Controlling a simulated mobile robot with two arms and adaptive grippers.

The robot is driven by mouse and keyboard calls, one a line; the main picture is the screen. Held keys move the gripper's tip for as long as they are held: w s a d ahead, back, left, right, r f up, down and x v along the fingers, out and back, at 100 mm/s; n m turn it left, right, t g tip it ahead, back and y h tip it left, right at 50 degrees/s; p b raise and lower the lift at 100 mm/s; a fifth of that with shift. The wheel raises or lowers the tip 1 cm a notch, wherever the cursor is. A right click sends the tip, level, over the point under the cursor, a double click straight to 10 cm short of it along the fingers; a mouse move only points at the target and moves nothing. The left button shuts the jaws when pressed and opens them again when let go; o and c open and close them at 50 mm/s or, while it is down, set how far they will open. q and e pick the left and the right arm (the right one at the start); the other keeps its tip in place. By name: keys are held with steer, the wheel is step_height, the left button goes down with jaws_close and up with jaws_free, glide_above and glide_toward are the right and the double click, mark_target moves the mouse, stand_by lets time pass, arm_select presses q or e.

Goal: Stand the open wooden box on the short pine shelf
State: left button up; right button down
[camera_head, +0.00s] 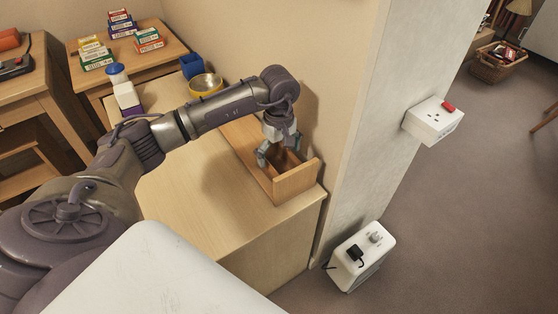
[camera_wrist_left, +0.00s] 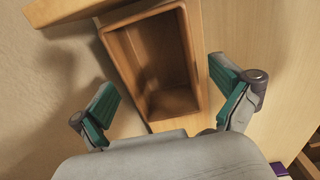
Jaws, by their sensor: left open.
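The open wooden box (camera_wrist_left: 149,62) is brown and shows its hollow inside below my left gripper (camera_wrist_left: 168,104) in the left wrist view. The gripper's green-padded fingers are spread, one on each side of the box, with visible gaps. In the head view the left gripper (camera_head: 279,152) is low over the short pine shelf (camera_head: 296,181), which lies along the wall on a pale cabinet and has an upright end panel. The box is mostly hidden there by gripper and panel. It appears to be on the shelf, but its contact underneath is hidden. My right gripper is out of view.
The pale cabinet top (camera_head: 218,201) is clear in front of the shelf. A yellow bowl (camera_head: 206,84), a blue container (camera_head: 192,66) and a white bottle (camera_head: 127,98) stand farther back.

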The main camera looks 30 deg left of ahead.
mark_target(279, 171)
arm_select(q)
step_height(279, 171, up, 8)
steer(key=shift+r, duration=0.25)
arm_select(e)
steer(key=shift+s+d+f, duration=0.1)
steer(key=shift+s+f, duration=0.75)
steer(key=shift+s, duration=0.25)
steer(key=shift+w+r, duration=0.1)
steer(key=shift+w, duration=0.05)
